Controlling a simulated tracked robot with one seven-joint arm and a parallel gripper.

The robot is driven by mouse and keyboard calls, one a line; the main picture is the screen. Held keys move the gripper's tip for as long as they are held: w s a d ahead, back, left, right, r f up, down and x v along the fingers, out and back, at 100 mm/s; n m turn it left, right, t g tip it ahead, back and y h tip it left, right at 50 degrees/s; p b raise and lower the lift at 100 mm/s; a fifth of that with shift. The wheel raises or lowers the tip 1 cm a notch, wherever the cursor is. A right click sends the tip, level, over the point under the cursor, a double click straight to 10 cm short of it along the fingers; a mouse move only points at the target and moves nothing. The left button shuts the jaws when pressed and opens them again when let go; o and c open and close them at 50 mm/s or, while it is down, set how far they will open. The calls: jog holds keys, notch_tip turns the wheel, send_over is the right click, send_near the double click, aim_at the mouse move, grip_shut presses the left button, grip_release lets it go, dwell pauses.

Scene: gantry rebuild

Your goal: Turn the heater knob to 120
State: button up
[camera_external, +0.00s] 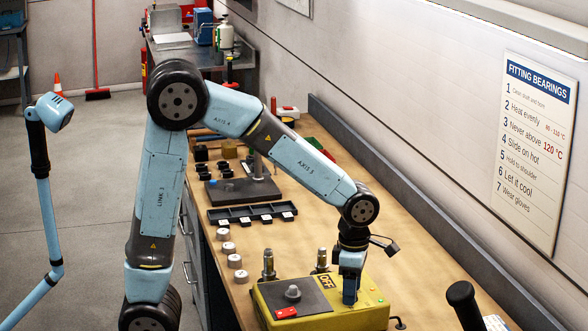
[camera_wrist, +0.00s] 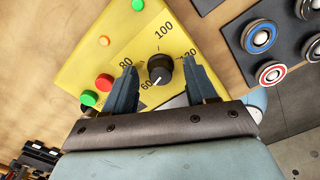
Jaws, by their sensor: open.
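The yellow heater box (camera_external: 348,318) stands on the bench under my gripper (camera_external: 350,290). In the wrist view the heater's yellow face (camera_wrist: 90,60) carries the black heater knob (camera_wrist: 160,69), with 60, 80, 100 and 120 printed around it. A white mark on the knob's lower left seems to point near 60. My gripper (camera_wrist: 159,66) is open, with one dark finger on each side of the knob. I cannot tell whether either finger touches it. In the external view my gripper hides the knob.
Red (camera_wrist: 104,82) and green (camera_wrist: 89,98) buttons sit left of the knob. A dark board with a blue-ringed bearing (camera_wrist: 260,37) and a red-ringed one (camera_wrist: 271,74) lies to the right.

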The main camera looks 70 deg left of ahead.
jog(key=shift+c, duration=0.2)
jog(key=c, duration=1)
